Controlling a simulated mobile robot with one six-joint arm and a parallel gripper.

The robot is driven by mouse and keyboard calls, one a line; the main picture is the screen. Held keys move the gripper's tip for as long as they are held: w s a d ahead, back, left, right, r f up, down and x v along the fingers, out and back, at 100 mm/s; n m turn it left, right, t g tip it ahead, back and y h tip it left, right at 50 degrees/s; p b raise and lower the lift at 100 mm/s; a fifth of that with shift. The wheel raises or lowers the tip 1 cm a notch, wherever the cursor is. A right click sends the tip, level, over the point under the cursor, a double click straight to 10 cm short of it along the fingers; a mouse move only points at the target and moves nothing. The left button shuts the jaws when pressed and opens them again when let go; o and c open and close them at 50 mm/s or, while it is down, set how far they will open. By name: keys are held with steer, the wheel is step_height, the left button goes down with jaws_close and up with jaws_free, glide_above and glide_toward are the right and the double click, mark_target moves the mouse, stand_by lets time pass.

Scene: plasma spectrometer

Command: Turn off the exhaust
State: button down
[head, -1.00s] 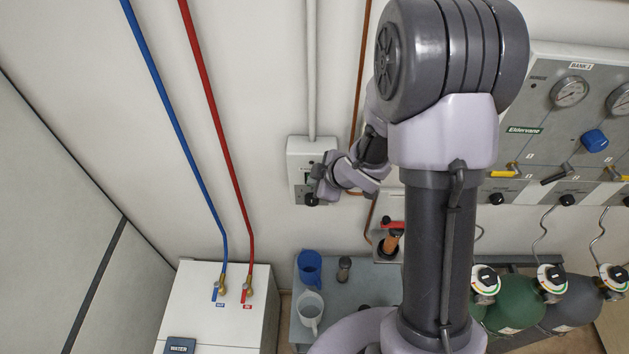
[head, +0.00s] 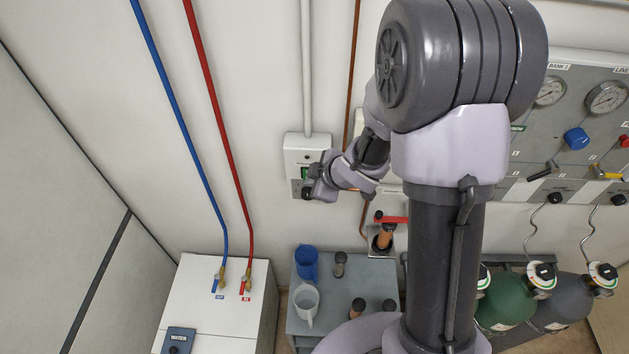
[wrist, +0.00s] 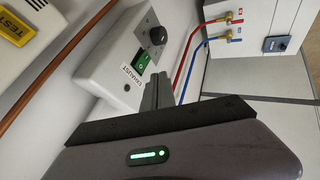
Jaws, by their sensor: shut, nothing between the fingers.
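The exhaust box (head: 305,147) is a white wall box under a vertical conduit, left of my arm. In the wrist view the box, labelled EXHAUST (wrist: 131,77), shows a green switch (wrist: 142,63) and a round black knob (wrist: 158,36) on a grey plate. The green switch also shows in the head view (head: 304,173), partly beside my wrist. My gripper (head: 310,192) is in front of the lower part of the box. In the wrist view its shut fingers (wrist: 158,85) lie just beside the switch and knob, with nothing held. I cannot tell whether they touch the box.
A yellow TEST label (wrist: 15,28) marks another white unit near the exhaust box. Gas panel and cylinders stand at right.

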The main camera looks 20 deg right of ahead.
step_height(320, 180, up, 8)
steer(key=s+d+f+p, duration=0.1)
steer(key=s+d+p, duration=0.1)
steer(key=s+p, duration=0.1)
steer(key=s+d+f+m+h+b, duration=0.5)
steer(key=f+m+b, duration=0.45)
steer(key=b, duration=1.25)
steer(key=s+a+f+m+y+b, duration=0.2)
steer(key=s+a+f+m+b, duration=0.2)
steer(key=s+b, duration=0.4)
steer(key=s+a+f+m+g+y+b, duration=0.1)
steer(key=s+a+f+m+y+b, duration=0.1)
steer(key=s+a+f+m+b, duration=0.2)
steer(key=s+a+f+b, duration=0.3)
steer(key=s+b, duration=0.1)
steer(key=b, duration=0.1)
steer(key=shift+s+f+g, duration=0.15)
steer(key=shift+f+g, duration=0.15)
